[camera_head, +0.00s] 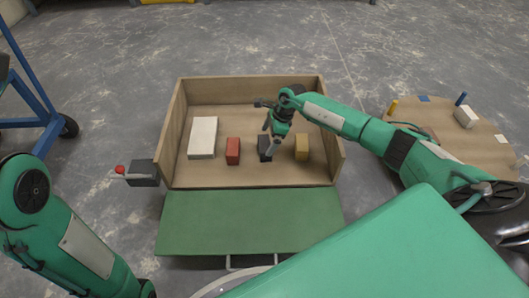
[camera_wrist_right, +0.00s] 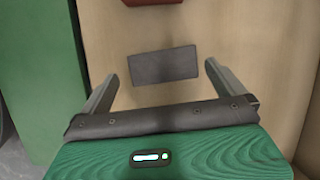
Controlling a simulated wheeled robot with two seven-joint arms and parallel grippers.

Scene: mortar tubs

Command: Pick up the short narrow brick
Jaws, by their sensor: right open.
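A dark grey brick (camera_head: 263,155) lies in the wooden box (camera_head: 176,122), between a red brick (camera_head: 233,151) and a yellow brick (camera_head: 302,148). All three look small beside a large white block (camera_head: 203,136) on the left. My right gripper (camera_head: 270,137) is above the dark brick and partly hides it. In the right wrist view the gripper (camera_wrist_right: 160,84) is open and empty. The dark brick (camera_wrist_right: 165,66) shows beyond and between its fingers, apart from them. The red brick (camera_wrist_right: 150,2) is cut off at the top edge. My left gripper is out of view.
A green panel (camera_head: 245,222) with a handle lies along the box's near side. A grey unit with a red-knobbed lever (camera_head: 143,174) is at the box's left. A round wooden table (camera_head: 490,145) with a white block (camera_head: 466,117) and small pegs stands at right.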

